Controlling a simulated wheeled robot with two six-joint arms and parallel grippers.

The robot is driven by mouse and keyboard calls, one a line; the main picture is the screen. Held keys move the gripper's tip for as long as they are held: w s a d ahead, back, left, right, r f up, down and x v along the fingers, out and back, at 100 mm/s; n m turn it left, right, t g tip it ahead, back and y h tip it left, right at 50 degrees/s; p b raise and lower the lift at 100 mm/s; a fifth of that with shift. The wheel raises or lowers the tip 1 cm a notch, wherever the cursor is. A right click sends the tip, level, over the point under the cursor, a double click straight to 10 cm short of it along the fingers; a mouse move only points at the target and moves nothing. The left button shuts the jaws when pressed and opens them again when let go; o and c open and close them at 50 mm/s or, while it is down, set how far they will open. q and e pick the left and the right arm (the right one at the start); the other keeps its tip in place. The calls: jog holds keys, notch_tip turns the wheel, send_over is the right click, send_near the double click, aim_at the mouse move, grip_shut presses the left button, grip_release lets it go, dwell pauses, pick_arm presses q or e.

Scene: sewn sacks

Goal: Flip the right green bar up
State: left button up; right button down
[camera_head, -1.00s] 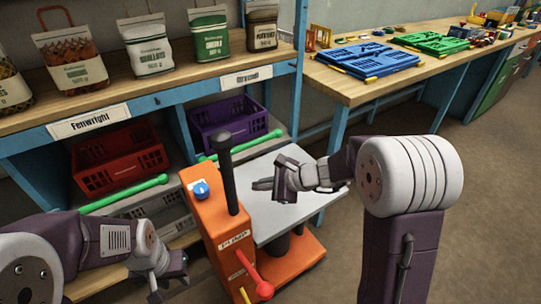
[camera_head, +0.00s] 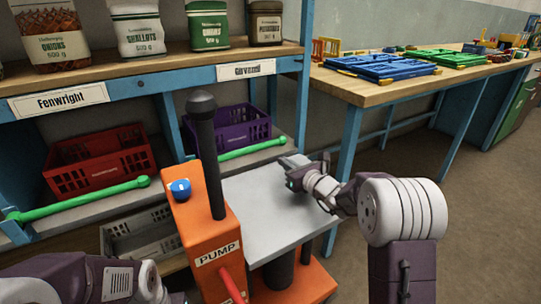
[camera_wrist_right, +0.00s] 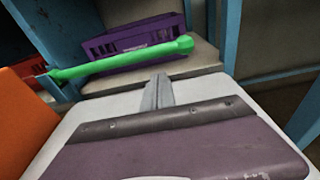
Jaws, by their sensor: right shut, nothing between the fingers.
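The right green bar (camera_head: 252,148) lies low along the front edge of the shelf, in front of the purple crate (camera_head: 228,128). In the right wrist view the bar (camera_wrist_right: 125,60) crosses in front of the purple crate (camera_wrist_right: 135,38), its rounded end to the right. My right gripper (camera_head: 290,170) is shut and empty, over the grey platform just in front of the bar's right end. Its fingertips (camera_wrist_right: 158,80) show below the bar in the wrist view; I cannot tell whether they touch it. My left arm is at the lower left, its gripper mostly cut off by the bottom edge.
An orange pump cart (camera_head: 205,225) with an upright black handle and a grey platform (camera_head: 265,225) stands in front of the shelf. Another green bar (camera_head: 85,198) lies before a red crate (camera_head: 100,165). A blue post (camera_head: 300,85) stands right of the shelf.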

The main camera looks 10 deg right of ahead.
jog(key=b+x, duration=0.1)
jog(key=x, duration=0.8)
jog(key=shift+w+a+f+b, duration=0.1)
jog(key=shift+w+a+b, duration=0.1)
jog(key=shift+b, duration=0.2)
jog(key=shift+d, duration=0.1)
jog(key=shift+r, duration=0.45)
jog(key=s+a+r+n+p, duration=0.2)
jog(key=a+r+n, duration=0.2)
jog(key=r, duration=0.4)
jog(key=s+a+r+n+t+h+p, duration=0.1)
jog(key=a+r+n, duration=0.3)
jog(key=r, duration=0.5)
jog(key=s+a+r+n+p, duration=0.2)
jog(key=a+r+n, duration=0.3)
jog(key=r, duration=0.3)
jog(key=shift+s+a+r+t+h+p, duration=0.15)
jog(key=shift+s+a+t+p, duration=0.1)
jog(key=shift+a, duration=0.2)
jog(key=shift+s+a+r+t+h+p, duration=0.1)
jog(key=shift+s+a+t+h, duration=0.05)
jog(key=shift+s+a, duration=0.2)
jog(key=shift+s+a+r+n, duration=0.1)
jog(key=shift+a+n, duration=0.15)
jog(key=shift+a, duration=0.2)
jog(key=shift+s+a+r+n, duration=0.15)
jog(key=shift+a+n, duration=0.1)
jog(key=shift+a, duration=0.2)
